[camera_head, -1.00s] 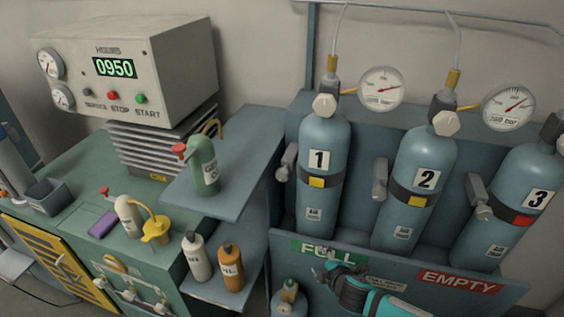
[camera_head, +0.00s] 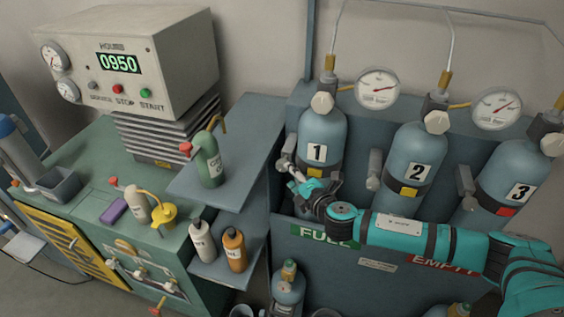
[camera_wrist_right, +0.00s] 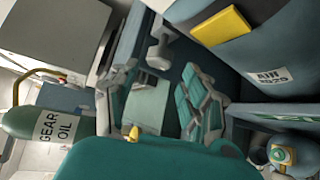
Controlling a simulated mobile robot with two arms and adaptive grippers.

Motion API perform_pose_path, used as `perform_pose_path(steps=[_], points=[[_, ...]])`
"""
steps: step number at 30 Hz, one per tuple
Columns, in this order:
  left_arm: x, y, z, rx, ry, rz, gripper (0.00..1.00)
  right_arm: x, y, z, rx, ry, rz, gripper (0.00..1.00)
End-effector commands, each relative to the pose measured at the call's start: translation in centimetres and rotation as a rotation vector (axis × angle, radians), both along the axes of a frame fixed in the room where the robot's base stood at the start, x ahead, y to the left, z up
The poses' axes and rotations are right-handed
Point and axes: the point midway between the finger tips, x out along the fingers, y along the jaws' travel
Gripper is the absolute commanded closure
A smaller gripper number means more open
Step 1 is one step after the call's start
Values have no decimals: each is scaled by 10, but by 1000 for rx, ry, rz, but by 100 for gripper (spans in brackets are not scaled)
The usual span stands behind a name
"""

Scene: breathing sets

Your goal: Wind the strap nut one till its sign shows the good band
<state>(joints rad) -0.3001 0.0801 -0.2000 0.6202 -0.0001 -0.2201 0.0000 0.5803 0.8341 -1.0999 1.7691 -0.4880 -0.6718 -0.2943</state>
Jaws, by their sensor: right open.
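Cylinder 1 (camera_head: 322,128) stands at the left of the rack, with a dark strap round it. The strap's sign (camera_head: 308,172) is yellow; it also shows in the right wrist view (camera_wrist_right: 221,24). The grey strap nut one (camera_head: 290,146) sticks out at the cylinder's left side; in the right wrist view a grey knobbed piece (camera_wrist_right: 160,45), seemingly this nut, lies beyond the fingers. My right gripper (camera_head: 288,166) is open and empty, just below the nut and in front of the cylinder's lower left. Whether it touches anything cannot be told. My left gripper is out of view.
Cylinder 2 (camera_head: 415,157) has a yellow sign, cylinder 3 (camera_head: 508,180) a red one. The rack's front panel (camera_head: 290,250) lies below my right arm. A shelf (camera_head: 248,140) with a green gear oil bottle (camera_head: 208,160) stands close to the left.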

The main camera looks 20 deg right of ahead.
Motion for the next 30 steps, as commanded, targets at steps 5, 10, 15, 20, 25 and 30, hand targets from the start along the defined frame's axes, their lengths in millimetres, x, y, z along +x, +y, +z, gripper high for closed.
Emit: perform_pose_path(steps=[5, 10, 15, 20, 25, 30], points=[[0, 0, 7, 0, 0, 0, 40, 37, 6, -8, 0, -2, -2, 53], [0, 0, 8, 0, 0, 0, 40, 60, 10, -16, 0, 0, -1, 53], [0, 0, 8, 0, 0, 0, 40, 71, 11, -19, 1, 0, -1, 53], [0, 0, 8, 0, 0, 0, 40, 74, 11, -20, 1, 0, 0, 53], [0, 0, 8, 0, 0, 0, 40, 73, 11, -20, 1, 0, 0, 55], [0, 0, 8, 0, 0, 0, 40, 73, 11, -20, 1, 1, -1, 77]])
